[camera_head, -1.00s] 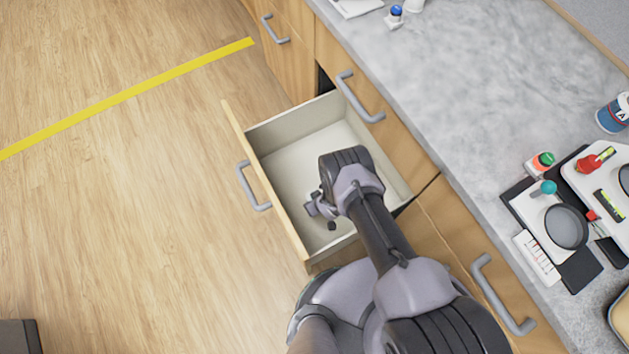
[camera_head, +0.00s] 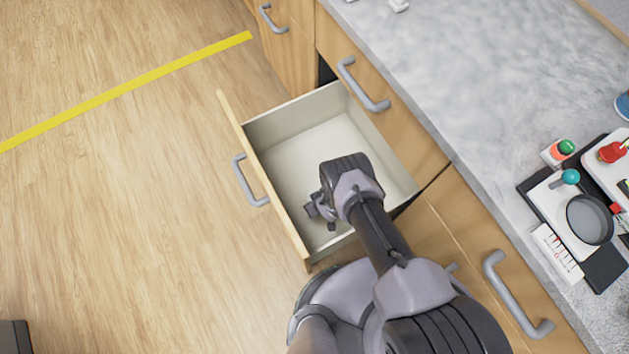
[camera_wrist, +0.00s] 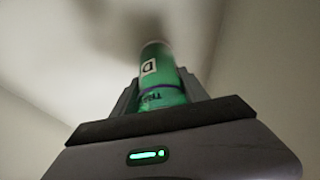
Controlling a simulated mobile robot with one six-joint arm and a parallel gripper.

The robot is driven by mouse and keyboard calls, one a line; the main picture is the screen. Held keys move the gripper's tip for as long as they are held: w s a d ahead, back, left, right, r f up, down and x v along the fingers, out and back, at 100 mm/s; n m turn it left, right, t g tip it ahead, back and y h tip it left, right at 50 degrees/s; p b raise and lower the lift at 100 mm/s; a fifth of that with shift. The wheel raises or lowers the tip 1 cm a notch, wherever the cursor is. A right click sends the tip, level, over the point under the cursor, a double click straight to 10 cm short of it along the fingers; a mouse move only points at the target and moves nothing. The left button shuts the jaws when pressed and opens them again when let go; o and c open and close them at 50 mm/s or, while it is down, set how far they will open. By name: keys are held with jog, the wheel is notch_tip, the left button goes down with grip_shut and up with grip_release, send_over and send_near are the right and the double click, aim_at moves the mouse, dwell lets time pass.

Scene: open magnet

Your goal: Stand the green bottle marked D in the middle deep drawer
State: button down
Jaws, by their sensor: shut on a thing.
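The green bottle (camera_wrist: 162,75) marked D shows in the wrist view, between the fingers of my gripper (camera_wrist: 160,95). My gripper is shut on it, and the white D label faces the camera. The bottle's far end points away from the gripper towards a pale surface with a dark shadow. I cannot tell whether it touches that surface. In the head view the open deep drawer (camera_head: 290,121) has a pale, empty-looking inside. My arm's end reaches down over it, hiding the bottle and part of the drawer floor.
The drawer's wooden front with a grey handle (camera_head: 250,181) sticks out over the wood floor. A grey marbled counter (camera_head: 480,90) runs along the right, with a small pan (camera_head: 589,219) and other items on it. A yellow line (camera_head: 130,88) crosses the clear floor.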

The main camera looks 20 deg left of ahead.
jog(key=shift+f, duration=0.55)
jog(key=c, duration=0.5)
grip_release()
